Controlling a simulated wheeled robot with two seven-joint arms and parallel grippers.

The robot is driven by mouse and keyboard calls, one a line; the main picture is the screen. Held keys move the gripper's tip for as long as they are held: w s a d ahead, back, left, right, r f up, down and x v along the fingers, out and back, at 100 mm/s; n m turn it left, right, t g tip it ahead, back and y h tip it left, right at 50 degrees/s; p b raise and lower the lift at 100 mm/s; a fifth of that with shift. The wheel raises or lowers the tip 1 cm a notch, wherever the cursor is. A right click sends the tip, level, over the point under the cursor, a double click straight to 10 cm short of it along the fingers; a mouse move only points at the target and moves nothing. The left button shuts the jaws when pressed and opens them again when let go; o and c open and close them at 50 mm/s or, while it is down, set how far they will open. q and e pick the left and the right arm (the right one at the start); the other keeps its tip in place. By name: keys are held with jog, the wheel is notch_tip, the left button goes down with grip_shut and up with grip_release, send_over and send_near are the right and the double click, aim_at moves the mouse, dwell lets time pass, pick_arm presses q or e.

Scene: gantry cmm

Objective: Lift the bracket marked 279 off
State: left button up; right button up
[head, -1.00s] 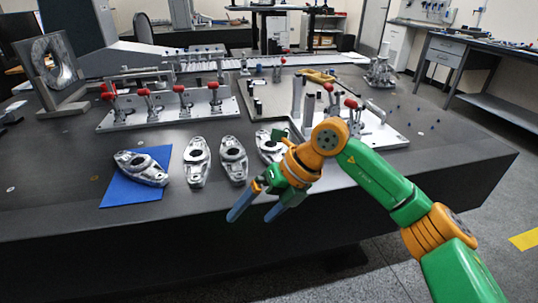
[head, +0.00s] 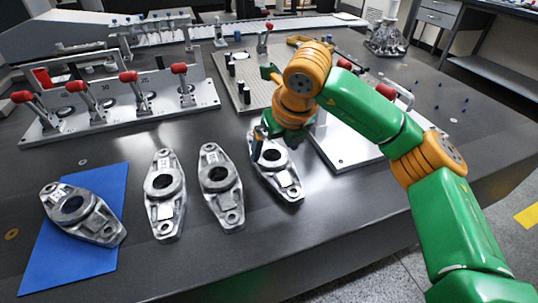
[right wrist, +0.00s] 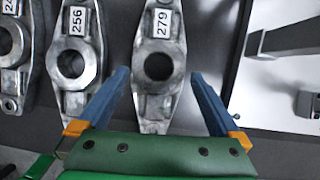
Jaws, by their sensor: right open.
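The bracket marked 279 (right wrist: 153,98) is a grey metal casting with a round hole and a white label, lying flat on the dark table. In the head view it is the rightmost bracket (head: 285,182), partly hidden by my right gripper (head: 272,147). In the right wrist view my right gripper (right wrist: 161,80) is open, with one blue finger on each side of the bracket. Gaps show between fingers and bracket, so it is not gripped. Whether the fingertips are down at table height is unclear. My left gripper is not in view.
The bracket marked 256 (right wrist: 72,65) lies close to the left finger. Another bracket (head: 164,195) stands left of it, and one lies on a blue mat (head: 60,265). Clamp fixtures (head: 130,112) stand behind. A pale plate (head: 345,150) is at the right.

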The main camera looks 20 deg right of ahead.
aim_at(272, 154)
jog(key=x, duration=0.4)
jog(key=shift+w+a+f, duration=0.1)
jog(key=shift+w+f, duration=0.05)
jog(key=shift+w, duration=0.05)
jog(key=shift+c, duration=1.1)
grip_shut()
